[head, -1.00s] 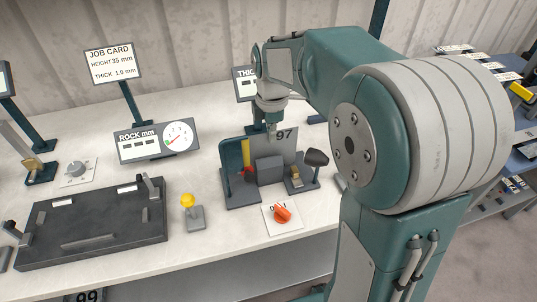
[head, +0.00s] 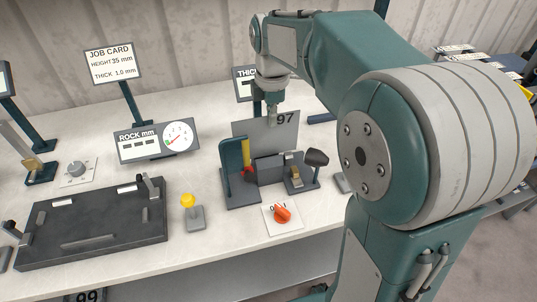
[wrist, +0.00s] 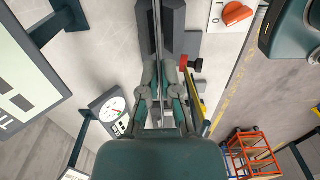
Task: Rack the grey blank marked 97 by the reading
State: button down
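The grey blank marked 97 (head: 257,136) stands upright just behind the dark block of the small bench press (head: 270,169). Its lower edge is hidden by the block, so I cannot tell whether it touches the base. My gripper (head: 271,115) is shut on its top edge. In the wrist view, my gripper's fingers (wrist: 165,100) pinch the blank (wrist: 158,35), seen edge-on.
A job card (head: 114,64) reads height 35 mm, thick 1.0 mm. A dark fixture plate (head: 95,222) lies at left, beside a yellow-knobbed lever (head: 188,202). An orange rotary switch (head: 282,213) sits in front of the press.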

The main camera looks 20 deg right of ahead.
jog(key=shift+r, duration=2.25)
